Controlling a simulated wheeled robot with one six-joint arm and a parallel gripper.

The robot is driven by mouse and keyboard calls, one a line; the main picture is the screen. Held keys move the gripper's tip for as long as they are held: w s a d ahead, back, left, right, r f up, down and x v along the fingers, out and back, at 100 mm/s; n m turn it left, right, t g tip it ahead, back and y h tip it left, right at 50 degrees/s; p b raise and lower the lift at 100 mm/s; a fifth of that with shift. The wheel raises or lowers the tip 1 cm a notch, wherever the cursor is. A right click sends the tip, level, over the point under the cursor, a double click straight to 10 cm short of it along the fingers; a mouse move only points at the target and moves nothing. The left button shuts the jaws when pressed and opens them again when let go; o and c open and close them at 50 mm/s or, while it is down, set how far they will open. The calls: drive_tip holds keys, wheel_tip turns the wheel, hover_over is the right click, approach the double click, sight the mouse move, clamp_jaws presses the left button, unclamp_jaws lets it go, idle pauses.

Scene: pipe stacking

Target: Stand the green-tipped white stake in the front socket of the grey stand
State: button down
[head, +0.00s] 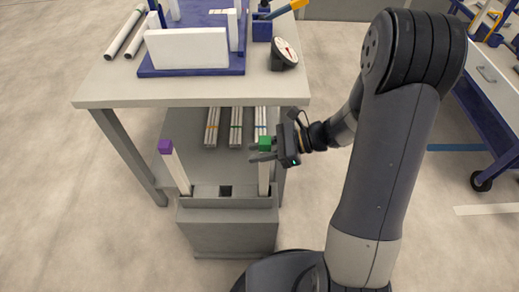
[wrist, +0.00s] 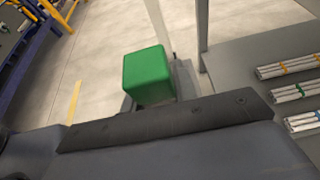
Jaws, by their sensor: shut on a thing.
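The white stake with a green tip (head: 264,143) stands upright at the right end of the grey stand (head: 228,230). Its lower end meets the stand's top there; I cannot tell how deep it sits in a socket. My gripper (head: 263,156) comes from the right and is shut on the stake just below the green tip. In the wrist view the green tip (wrist: 148,75) shows close beyond my gripper's dark body, which hides the fingers. A purple-tipped white stake (head: 175,166) stands at the stand's left end. A dark square socket (head: 226,191) between them is empty.
A table (head: 110,90) stands behind the stand, with a blue-based fixture (head: 190,69), white pipes (head: 125,32) and a round gauge (head: 284,56) on top. Its lower shelf holds bundled rods (head: 236,128). A blue-framed cart (head: 487,110) stands at the right. Floor is open at left.

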drive_tip(key=c, duration=1)
unclamp_jaws()
drive_tip(key=shift+c, duration=0.2)
drive_tip(key=p+v, duration=0.1)
drive_tip(key=v, duration=1)
drive_tip(key=shift+a+f, duration=0.1)
drive_tip(key=b+x, duration=0.1)
drive_tip(key=x, duration=0.9)
drive_tip(key=shift+a+r+p, duration=0.2)
drive_tip(key=shift+r+p, duration=0.35)
drive_tip(key=shift+r, duration=0.1)
drive_tip(key=shift+a+r+p, duration=0.15)
drive_tip(key=shift+r+p, duration=0.35)
drive_tip(key=shift+r, duration=0.15)
